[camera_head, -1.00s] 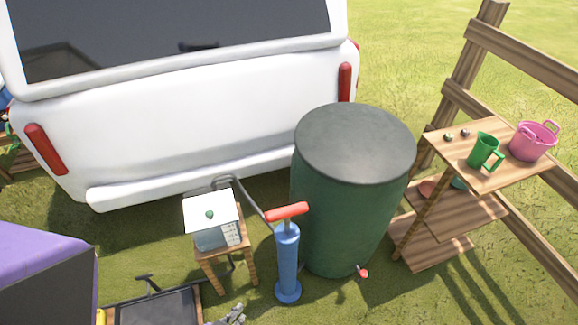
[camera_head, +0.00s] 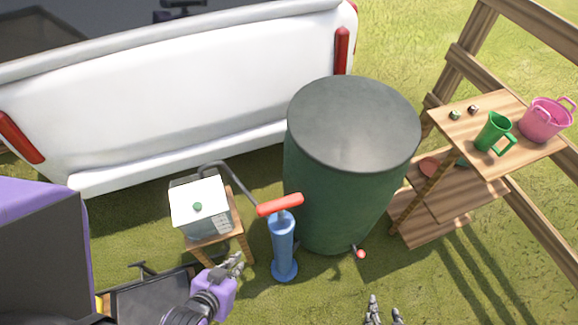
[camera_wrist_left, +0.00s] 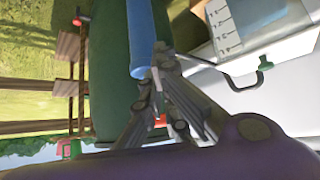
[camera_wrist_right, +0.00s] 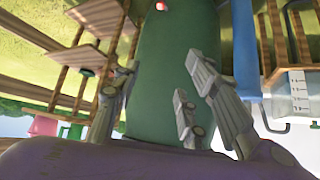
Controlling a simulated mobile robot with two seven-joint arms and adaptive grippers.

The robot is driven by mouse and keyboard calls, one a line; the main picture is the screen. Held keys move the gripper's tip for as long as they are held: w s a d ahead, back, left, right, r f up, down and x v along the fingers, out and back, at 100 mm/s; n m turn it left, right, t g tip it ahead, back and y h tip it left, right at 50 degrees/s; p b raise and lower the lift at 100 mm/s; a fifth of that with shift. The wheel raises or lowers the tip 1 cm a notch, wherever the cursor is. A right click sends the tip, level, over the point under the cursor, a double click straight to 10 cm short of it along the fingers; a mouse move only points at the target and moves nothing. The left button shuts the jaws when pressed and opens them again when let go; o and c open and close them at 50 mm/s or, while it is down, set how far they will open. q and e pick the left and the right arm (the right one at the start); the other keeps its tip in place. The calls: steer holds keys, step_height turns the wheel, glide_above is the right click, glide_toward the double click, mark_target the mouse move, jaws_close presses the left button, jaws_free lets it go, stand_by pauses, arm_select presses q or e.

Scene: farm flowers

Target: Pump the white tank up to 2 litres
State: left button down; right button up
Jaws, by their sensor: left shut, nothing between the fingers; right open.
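The white tank (camera_head: 203,216) sits on a small wooden stool, with a white lid, a green knob and scale marks on its side. The blue pump (camera_head: 283,250) with its red handle (camera_head: 280,204) stands upright on the grass to the tank's right. A grey hose (camera_head: 232,178) runs between them. My left gripper (camera_head: 236,265) is shut and empty, low between stool and pump, apart from the handle. In the left wrist view its fingers (camera_wrist_left: 162,62) are together beside the blue pump (camera_wrist_left: 140,35). My right gripper (camera_head: 383,312) is open and empty at the bottom edge; its fingers (camera_wrist_right: 160,72) are spread.
A large dark green barrel (camera_head: 345,190) with a red-handled tap stands right behind the pump. A wooden shelf (camera_head: 470,125) with a green jug (camera_head: 492,132) and pink bucket (camera_head: 545,121) is at right. A white vehicle (camera_head: 130,110) is behind.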

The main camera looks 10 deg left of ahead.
arm_select(q)
steer(key=w+r+m+g+h, duration=0.2)
steer(key=w+r+m, duration=0.3)
steer(key=r, duration=0.5)
steer(key=w+d+r+m+g+h+b, duration=0.1)
steer(key=w+r+m+h, duration=0.3)
steer(key=w+r, duration=0.6)
steer(key=shift+w+r+m+g+b, duration=0.3)
steer(key=shift+r+m+g, duration=0.1)
steer(key=shift+m, duration=0.2)
steer(key=shift+d, duration=0.15)
glide_above(280, 202)
step_height(280, 202, down, 7)
steer(key=shift+r, duration=0.15)
step_height(280, 202, down, 3)
steer(key=shift+r, duration=0.15)
steer(key=shift+f, duration=0.8)
